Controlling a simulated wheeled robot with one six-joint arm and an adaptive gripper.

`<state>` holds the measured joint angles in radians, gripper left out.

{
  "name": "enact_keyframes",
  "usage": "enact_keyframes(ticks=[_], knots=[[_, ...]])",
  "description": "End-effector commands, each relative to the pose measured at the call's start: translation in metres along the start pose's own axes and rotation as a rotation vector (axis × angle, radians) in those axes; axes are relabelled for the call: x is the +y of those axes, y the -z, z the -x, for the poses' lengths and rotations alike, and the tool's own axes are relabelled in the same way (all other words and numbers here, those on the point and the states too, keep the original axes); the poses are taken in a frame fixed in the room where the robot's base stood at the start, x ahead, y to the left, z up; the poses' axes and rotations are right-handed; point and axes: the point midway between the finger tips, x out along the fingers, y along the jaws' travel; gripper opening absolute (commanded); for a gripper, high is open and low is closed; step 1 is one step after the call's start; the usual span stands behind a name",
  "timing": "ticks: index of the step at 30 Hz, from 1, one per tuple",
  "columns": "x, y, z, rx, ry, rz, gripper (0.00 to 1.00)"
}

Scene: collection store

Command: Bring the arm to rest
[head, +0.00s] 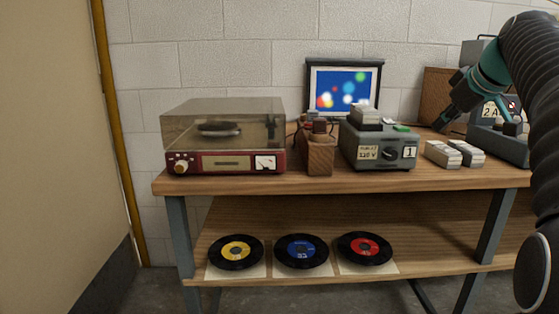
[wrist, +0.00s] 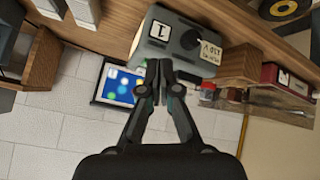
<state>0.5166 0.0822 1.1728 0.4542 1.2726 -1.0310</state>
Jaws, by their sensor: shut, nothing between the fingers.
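My gripper (head: 438,124) shows at the right of the head view, above the back right part of the wooden bench (head: 230,187). My dark ribbed arm comes down along the right edge. In the wrist view my gripper (wrist: 159,66) is shut, with its fingertips together and nothing between them. Behind the fingertips in that view is the grey box with a dial, marked 1 (wrist: 168,38). In the head view this grey box (head: 362,152) stands left of my gripper. I cannot tell whether my fingertips touch anything.
A record player (head: 220,161), a wooden block (head: 320,155), a screen (head: 344,88) and white-and-grey packs (head: 442,154) stand on the bench. A second grey unit (head: 497,145) is partly hidden by my arm. Several records, one yellow-labelled (head: 235,251), lie on the lower shelf.

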Motion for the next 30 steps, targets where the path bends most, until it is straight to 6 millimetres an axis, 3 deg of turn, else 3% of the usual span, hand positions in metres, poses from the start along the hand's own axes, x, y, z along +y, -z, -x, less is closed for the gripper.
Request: enact_keyframes(ticks=[4, 8, 14, 19, 24, 30], knots=[[-0.008, -0.035, -0.023, -0.070, -0.010, -0.195, 0.00], [-0.035, -0.070, -0.041, -0.139, -0.027, -0.379, 0.00], [-0.105, -0.125, -0.059, -0.238, -0.064, -0.597, 0.00], [-0.176, -0.175, -0.065, -0.301, -0.094, -0.697, 0.00], [-0.250, -0.230, -0.065, -0.345, -0.106, -0.709, 0.00], [-0.323, -0.285, -0.059, -0.364, -0.079, -0.598, 0.00]])
